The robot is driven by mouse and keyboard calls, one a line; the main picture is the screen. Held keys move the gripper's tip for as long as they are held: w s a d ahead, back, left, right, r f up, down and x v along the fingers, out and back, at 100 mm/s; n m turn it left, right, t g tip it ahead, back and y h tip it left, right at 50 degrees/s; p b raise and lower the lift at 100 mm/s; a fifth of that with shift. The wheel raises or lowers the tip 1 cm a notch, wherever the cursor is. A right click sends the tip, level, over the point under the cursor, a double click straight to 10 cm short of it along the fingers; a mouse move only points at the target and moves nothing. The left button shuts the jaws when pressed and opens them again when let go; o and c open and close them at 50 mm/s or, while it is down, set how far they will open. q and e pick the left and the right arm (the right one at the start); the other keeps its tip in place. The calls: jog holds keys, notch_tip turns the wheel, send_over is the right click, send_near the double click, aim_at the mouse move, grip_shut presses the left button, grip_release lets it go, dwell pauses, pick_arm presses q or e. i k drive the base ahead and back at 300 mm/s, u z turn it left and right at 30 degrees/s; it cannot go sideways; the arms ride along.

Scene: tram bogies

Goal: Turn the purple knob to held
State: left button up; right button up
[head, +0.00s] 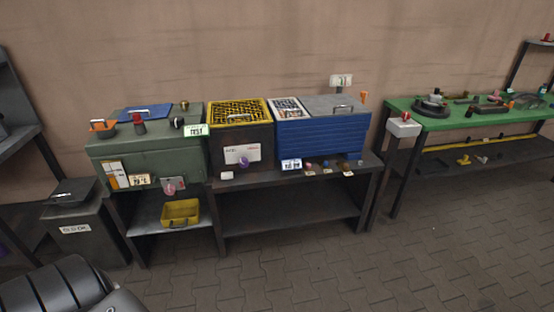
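The knob's pointing direction and any "held" mark cannot be made out from this distance. Neither of my grippers shows in the head view, and nothing touches the knob.
The box stands on a dark bench (295,176) between a green cabinet (150,155) and a blue ribbed box (320,138). Several small knobs line the bench's front edge. A yellow tray (180,213) sits lower left. The paved floor (350,265) in front is clear.

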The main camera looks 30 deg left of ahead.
aim_at(244, 162)
jog(key=z, duration=0.4)
jog(key=i, duration=0.85)
jog(key=u, duration=0.6)
jog(key=i, duration=0.75)
jog(key=u, duration=0.7)
